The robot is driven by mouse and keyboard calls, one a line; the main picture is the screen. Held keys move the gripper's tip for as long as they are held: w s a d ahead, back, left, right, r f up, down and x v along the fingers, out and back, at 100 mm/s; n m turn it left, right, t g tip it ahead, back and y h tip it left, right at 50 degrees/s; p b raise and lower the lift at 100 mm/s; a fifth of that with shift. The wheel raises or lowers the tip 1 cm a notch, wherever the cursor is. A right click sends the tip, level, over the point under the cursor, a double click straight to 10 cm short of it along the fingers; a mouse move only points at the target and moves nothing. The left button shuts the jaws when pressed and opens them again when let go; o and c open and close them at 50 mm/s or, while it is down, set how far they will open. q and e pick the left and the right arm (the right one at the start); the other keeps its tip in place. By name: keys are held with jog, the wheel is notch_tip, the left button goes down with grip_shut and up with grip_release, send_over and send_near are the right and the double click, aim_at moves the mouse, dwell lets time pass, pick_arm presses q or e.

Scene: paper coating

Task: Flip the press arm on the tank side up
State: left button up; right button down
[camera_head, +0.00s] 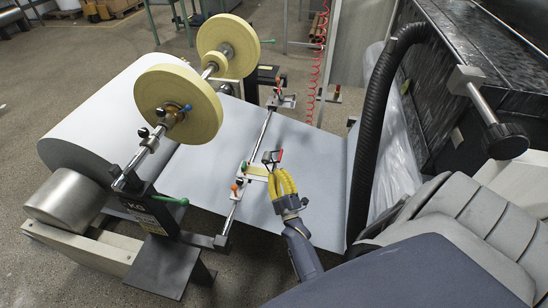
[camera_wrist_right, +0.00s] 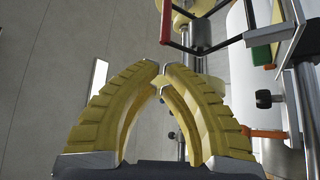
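A press arm assembly (camera_head: 256,170) with a red handle sits on a long metal rod (camera_head: 262,133) above the light sheet. In the right wrist view the red handle frame (camera_wrist_right: 172,30) is at the top, above the fingertips. My right gripper (camera_head: 272,168) has yellow fingers and is just beside the assembly, below the red handle. In the right wrist view its fingertips (camera_wrist_right: 160,74) meet, with nothing visible between them. Whether the fingers touch the press arm cannot be told. My left gripper is not in view. No tank can be clearly identified.
A large paper roll (camera_head: 100,120) and two yellow discs (camera_head: 178,100) on a shaft stand at left. Another clamp (camera_head: 283,100) sits farther along the rod. Green and orange knobs (camera_head: 236,187) are close by. A black corrugated hose (camera_head: 375,120) stands at right.

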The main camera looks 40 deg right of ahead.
jog(key=shift+v, duration=2.15)
jog(key=shift+a, duration=0.1)
